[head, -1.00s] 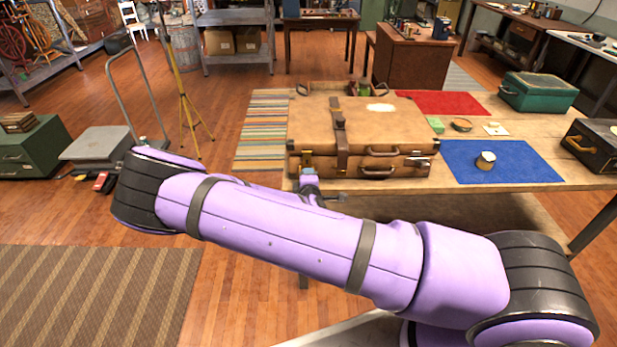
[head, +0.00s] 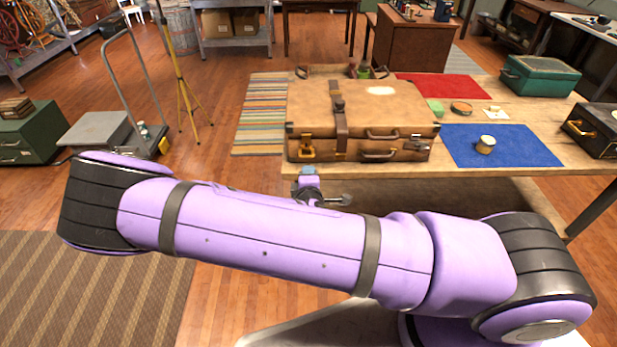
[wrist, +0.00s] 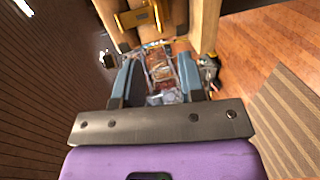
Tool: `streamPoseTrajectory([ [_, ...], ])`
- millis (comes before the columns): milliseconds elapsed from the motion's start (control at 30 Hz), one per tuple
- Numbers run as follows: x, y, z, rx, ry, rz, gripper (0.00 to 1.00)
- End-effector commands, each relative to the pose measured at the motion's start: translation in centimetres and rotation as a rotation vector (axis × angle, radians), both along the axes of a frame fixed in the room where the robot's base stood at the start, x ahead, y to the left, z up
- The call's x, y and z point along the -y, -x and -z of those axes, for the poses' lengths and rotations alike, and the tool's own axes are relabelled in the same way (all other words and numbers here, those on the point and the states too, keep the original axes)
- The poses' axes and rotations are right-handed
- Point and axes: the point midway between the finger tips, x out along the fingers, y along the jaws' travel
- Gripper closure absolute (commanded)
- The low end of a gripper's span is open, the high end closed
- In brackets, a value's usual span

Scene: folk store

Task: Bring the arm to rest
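My purple arm lies folded across the front of the head view. My gripper (head: 308,180) sits just in front of the table's near edge, below the closed brown suitcase; the arm partly hides it.
The wooden table (head: 560,183) holds the suitcase (head: 365,110), a blue mat (head: 535,150), a red mat (head: 450,88), a green case (head: 540,77) and a black case (head: 595,128). A yellow tripod (head: 183,95) and a platform scale (head: 95,130) stand left. Floor at left is mostly clear.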

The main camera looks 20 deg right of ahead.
Motion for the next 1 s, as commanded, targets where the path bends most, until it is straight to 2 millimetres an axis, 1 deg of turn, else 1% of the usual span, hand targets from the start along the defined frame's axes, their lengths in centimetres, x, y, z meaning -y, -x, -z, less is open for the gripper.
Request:
streamPoseTrajectory([
  [433,0.0,0.0,0.0,-0.001,-0.001,0.001,0.63],
  [567,0.2,0.0,-0.1,-0.018,-0.036,0.028,0.63],
  [667,0.4,0.1,-0.2,-0.051,-0.104,0.078,0.63],
  [833,0.6,0.5,-0.7,-0.134,-0.266,0.19,0.63],
  [1000,0.5,0.9,-1.7,-0.212,-0.428,0.29,0.63],
])
